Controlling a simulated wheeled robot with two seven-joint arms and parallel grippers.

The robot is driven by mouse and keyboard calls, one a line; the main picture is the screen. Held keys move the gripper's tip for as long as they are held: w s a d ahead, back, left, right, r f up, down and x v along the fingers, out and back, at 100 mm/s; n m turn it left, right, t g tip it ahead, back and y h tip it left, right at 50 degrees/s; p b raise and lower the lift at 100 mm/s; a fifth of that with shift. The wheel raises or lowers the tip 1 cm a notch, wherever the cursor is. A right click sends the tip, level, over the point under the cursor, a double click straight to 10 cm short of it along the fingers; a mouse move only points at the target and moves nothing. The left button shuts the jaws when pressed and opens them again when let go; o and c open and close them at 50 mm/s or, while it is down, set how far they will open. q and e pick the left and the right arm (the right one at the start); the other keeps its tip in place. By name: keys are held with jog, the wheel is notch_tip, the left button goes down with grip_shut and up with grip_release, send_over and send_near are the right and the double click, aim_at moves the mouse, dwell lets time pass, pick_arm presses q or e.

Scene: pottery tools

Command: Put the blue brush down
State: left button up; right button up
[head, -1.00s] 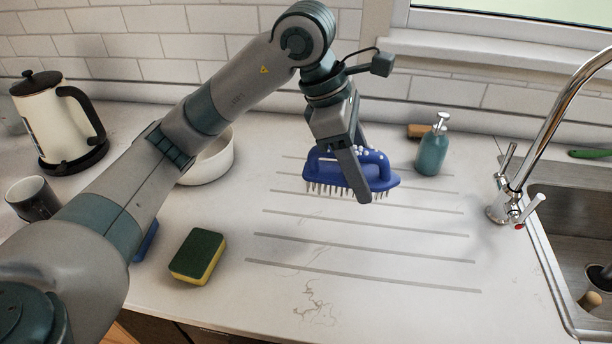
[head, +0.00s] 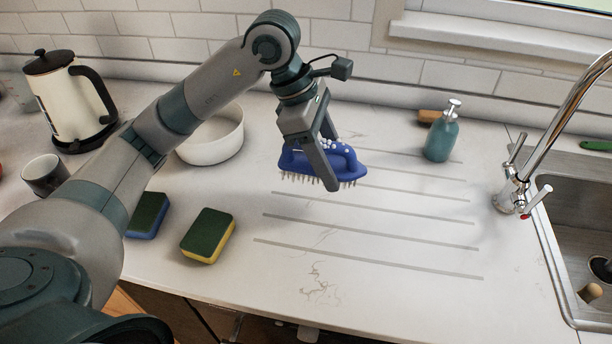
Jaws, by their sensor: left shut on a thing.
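The blue brush (head: 348,163) has a blue handle with white spots and bristles pointing down. It is at the middle of the head view, over the grooved drainer part of the white counter (head: 365,270). My left gripper (head: 328,170) is shut on the brush's handle from above, one finger in front of it. The bristles look close to the counter, but I cannot tell whether they touch it. My right gripper is not in view.
A white bowl (head: 212,140) stands left of the brush. Two sponges, one green and yellow (head: 208,236), one green and blue (head: 148,215), lie in front. A teal soap bottle (head: 441,136) and the sink (head: 582,230) are to the right. The grooved counter in front is clear.

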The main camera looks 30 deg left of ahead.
aim_at(300, 156)
pick_arm(q)
jog(key=a+f, duration=0.2)
jog(key=a, duration=0.1)
jog(key=a+f+p, duration=0.1)
jog(key=a, duration=0.1)
jog(key=shift+s, duration=0.2)
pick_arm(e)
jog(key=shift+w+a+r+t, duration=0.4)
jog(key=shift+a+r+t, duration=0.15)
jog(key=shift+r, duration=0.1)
pick_arm(q)
jog(key=shift+f, duration=0.45)
notch_tip(300, 156, down, 3)
jog(key=shift+p, duration=0.55)
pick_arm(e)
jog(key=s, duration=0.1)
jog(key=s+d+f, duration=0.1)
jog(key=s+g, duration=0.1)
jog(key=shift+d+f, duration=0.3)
